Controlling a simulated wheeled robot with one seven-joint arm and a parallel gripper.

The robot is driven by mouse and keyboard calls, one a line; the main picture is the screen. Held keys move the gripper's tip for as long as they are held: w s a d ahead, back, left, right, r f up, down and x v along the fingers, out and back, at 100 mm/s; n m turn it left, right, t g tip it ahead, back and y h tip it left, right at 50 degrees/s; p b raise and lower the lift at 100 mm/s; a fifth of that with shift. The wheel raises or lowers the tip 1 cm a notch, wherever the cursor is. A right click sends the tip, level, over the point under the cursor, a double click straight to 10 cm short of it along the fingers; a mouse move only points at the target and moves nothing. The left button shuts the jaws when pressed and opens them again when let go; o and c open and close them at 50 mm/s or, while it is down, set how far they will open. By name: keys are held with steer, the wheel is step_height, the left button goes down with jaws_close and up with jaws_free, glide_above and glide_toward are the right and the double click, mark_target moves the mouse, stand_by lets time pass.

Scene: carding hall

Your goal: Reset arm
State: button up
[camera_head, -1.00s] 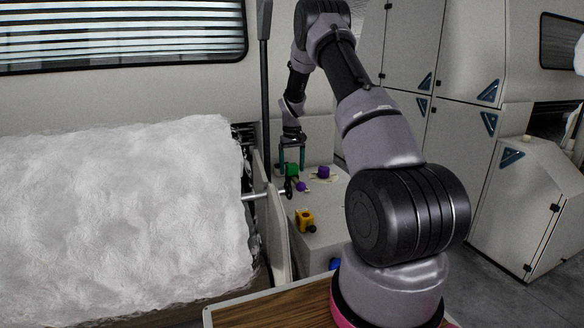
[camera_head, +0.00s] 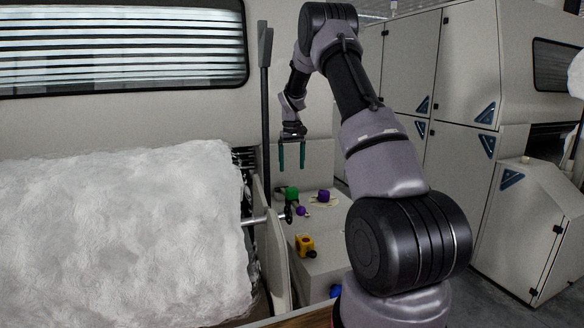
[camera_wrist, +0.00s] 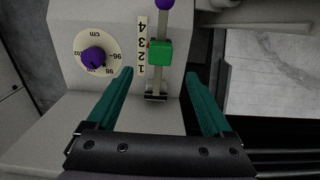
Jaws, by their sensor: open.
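My gripper (camera_head: 291,156) is open and empty, its two teal fingers pointing down above the machine's control box. In the wrist view my gripper (camera_wrist: 158,100) shows the fingers spread apart, with nothing between them but the box below. A lever with a green block (camera_wrist: 159,53) and a purple knob (camera_wrist: 166,4) stands beside a scale numbered 1 to 4, and the green block is near the 3 and 2. The green block also shows in the head view (camera_head: 291,193), below the fingers and apart from them.
A purple dial knob (camera_wrist: 93,57) sits on a round cm scale. A yellow part (camera_head: 305,244) is on the box front. A big white fibre roll (camera_head: 120,235) lies at left, with a dark upright post (camera_head: 265,110) beside it. Pale cabinets (camera_head: 460,70) stand at right.

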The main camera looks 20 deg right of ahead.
steer(key=s+a+r+m+t, duration=0.1)
steer(key=s+a+r+t, duration=0.15)
steer(key=s+r, duration=0.65)
steer(key=s+a+r+m+t, duration=0.1)
steer(key=s+a+r, duration=0.3)
steer(key=s+r, duration=0.5)
steer(key=s+a+r+m+t+y, duration=0.1)
steer(key=s+a+r+t, duration=0.1)
steer(key=s, duration=0.9)
steer(key=s+a+r+m+t+y, duration=0.1)
steer(key=s+a+r, duration=0.1)
steer(key=s, duration=0.9)
steer(key=shift+a+r+t, duration=0.35)
steer(key=shift+a, duration=0.5)
